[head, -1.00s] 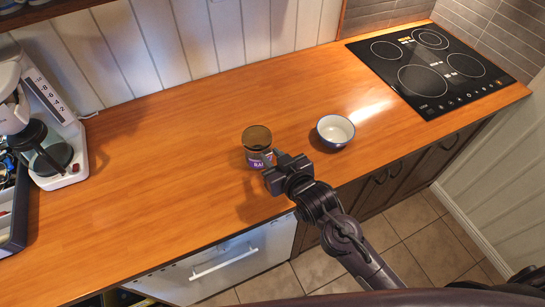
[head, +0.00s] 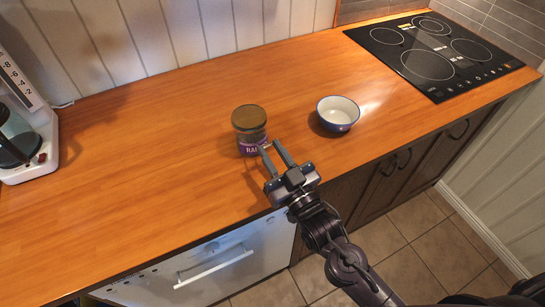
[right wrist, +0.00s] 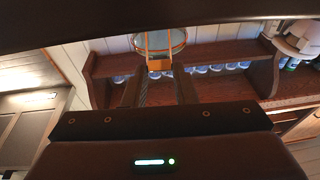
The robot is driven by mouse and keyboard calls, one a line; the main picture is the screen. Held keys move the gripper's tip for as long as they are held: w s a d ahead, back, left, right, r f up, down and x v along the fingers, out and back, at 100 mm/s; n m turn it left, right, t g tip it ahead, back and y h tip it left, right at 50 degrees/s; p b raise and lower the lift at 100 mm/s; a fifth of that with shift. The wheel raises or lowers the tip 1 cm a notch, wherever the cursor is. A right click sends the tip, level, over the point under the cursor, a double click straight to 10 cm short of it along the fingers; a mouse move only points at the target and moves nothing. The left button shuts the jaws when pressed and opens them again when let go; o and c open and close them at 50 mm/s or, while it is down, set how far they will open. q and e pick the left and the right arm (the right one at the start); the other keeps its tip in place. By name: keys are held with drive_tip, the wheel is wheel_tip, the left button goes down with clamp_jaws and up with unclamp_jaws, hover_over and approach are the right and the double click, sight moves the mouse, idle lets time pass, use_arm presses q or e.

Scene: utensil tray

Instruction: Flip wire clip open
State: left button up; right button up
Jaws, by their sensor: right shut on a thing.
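A glass jar (head: 250,130) with a brownish round lid and a purple label stands upright on the wooden counter. In the right wrist view the jar's glass top (right wrist: 174,38) is seen ahead, with the wire clip (right wrist: 158,63) low in front of it. My right gripper (head: 273,149) is at the jar's near right side, its two fingers spread a little apart and pointing at the jar. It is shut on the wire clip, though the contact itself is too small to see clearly. My left gripper is not in view.
A white bowl with a blue outside (head: 338,113) stands right of the jar. A black cooktop (head: 430,65) is at the back right. A white coffee maker (head: 35,150) is at the left edge. The counter (head: 140,150) between coffee maker and jar is clear.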

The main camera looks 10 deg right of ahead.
idle(0.4)
drive_tip(key=o, duration=1)
drive_tip(key=b+v, duration=0.2)
drive_tip(key=v, duration=0.4)
drive_tip(key=shift+s+d+f, duration=0.1)
drive_tip(key=shift+s+f, duration=0.15)
drive_tip(key=shift+s, duration=0.1)
drive_tip(key=shift+s+d, duration=0.2)
drive_tip(key=shift+s, duration=0.3)
